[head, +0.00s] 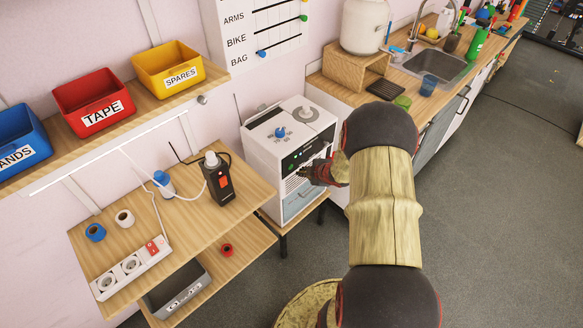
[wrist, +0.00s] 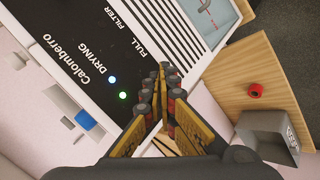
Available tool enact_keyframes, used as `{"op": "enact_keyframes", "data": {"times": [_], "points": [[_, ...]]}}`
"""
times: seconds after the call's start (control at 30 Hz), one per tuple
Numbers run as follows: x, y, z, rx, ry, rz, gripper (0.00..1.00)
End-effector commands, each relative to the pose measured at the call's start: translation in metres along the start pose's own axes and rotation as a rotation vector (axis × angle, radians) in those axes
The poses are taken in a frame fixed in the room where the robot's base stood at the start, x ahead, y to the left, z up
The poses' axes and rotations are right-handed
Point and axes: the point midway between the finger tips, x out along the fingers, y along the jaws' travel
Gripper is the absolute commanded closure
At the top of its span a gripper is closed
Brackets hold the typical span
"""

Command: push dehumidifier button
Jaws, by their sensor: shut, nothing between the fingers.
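The dehumidifier (head: 290,150) is a white box with a black front panel, standing on a small wooden stand in the head view. The panel (wrist: 85,60) fills the upper left of the wrist view, with the words Calomberro, DRYING, FILTER and FULL and two lit dots, one blue and one green. A blue button or knob (head: 280,132) sits on the white top; a blue piece (wrist: 85,120) also shows on the top in the wrist view. My gripper (head: 308,172) is shut and empty in front of the panel. Its fingertips (wrist: 160,72) are near the panel's vents; contact cannot be told.
A wooden shelf table (head: 205,237) at the left holds a power strip (head: 132,268), tape rolls and a black device (head: 218,180). A counter with a sink (head: 440,65) stands at the right. Grey floor (head: 490,220) is open at the right.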

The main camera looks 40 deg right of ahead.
Motion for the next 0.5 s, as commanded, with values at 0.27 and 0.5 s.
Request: {"op": "enact_keyframes", "data": {"times": [0.27,0.5], "points": [[-0.019,-0.012,0.013,0.001,-0.001,0.001,1.0],[-0.029,-0.02,0.021,0.0,0.0,0.001,1.0]]}}
